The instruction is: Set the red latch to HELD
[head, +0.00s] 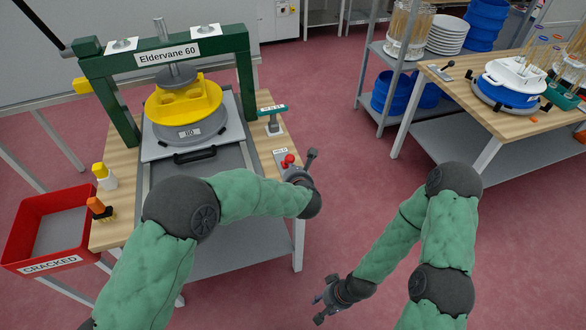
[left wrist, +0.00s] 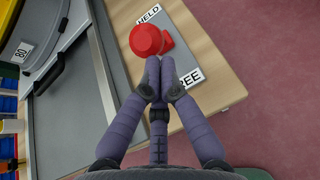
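The red latch (left wrist: 148,40) has a round red knob on a grey plate, between a HELD label (left wrist: 149,14) and a FREE label (left wrist: 189,79). The knob lies nearer HELD in the left wrist view. In the head view the latch (head: 289,160) shows at the right edge of the left table. My left gripper (left wrist: 160,64) has its fingertips together on the FREE side of the knob, touching or very close to it. Nothing shows between them. My right gripper (head: 324,299) hangs open and empty over the floor.
A green press frame (head: 167,54) with a yellow piece (head: 184,98) stands on the table. A grey drawer-like tray with a black handle (head: 195,154) lies beside the latch. A red CRACKED bin (head: 50,225) is at left. Another table stands at right; open floor lies between.

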